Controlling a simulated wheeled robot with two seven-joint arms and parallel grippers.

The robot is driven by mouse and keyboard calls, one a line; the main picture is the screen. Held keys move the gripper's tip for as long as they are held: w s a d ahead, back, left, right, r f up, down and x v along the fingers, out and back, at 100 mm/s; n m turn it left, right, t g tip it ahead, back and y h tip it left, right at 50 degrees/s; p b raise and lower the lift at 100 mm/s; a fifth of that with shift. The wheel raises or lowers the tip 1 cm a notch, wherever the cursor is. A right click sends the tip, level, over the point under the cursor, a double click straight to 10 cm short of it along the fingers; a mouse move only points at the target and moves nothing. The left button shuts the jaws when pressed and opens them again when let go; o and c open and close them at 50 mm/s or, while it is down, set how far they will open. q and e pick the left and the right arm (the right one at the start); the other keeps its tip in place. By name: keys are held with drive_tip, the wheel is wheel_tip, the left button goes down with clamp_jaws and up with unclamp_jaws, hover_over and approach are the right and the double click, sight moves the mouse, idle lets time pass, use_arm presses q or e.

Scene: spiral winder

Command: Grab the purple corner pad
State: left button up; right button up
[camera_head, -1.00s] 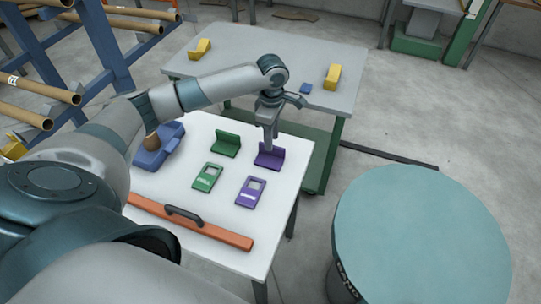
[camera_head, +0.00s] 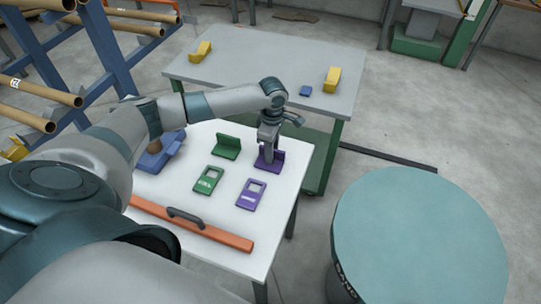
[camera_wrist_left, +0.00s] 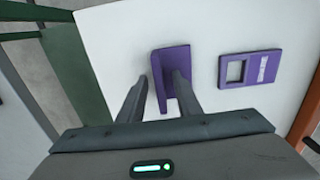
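The purple corner pad (camera_head: 275,160) is an L-shaped piece standing near the far right corner of the white table (camera_head: 240,230). My left gripper (camera_head: 267,156) points down at it from above. In the left wrist view the two fingers (camera_wrist_left: 160,76) are apart, with part of the purple corner pad (camera_wrist_left: 170,62) between them. One finger is beside the pad's outer side and the other is over its inner side. Whether either finger touches it cannot be told. My right gripper is not in view.
A green corner pad (camera_head: 226,146), a green flat tag (camera_head: 208,180) and a purple flat tag (camera_head: 251,194) lie nearby. A blue tape dispenser (camera_head: 160,152) stands at the left and an orange bar with a handle (camera_head: 190,226) lies in front. A grey table (camera_head: 250,55) stands behind.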

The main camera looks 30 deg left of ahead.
use_arm(q)
clamp_jaws()
drive_tip(key=shift+r, duration=0.1)
drive_tip(key=shift+r, duration=0.5)
wheel_tip(320, 180, up, 2)
drive_tip(key=shift+w+r+b, duration=0.1)
drive_tip(key=shift+r+b, duration=0.05)
drive_tip(key=shift+b, duration=0.55)
drive_tip(key=w+d+r+b, duration=0.2)
drive_tip(key=d+r, duration=0.5)
drive_tip(key=d, duration=0.4)
drive_tip(key=shift+w+r+b, duration=0.25)
drive_tip(key=shift+w+b, duration=0.1)
drive_tip(key=shift+w, duration=0.35)
drive_tip(key=shift+d, duration=0.1)
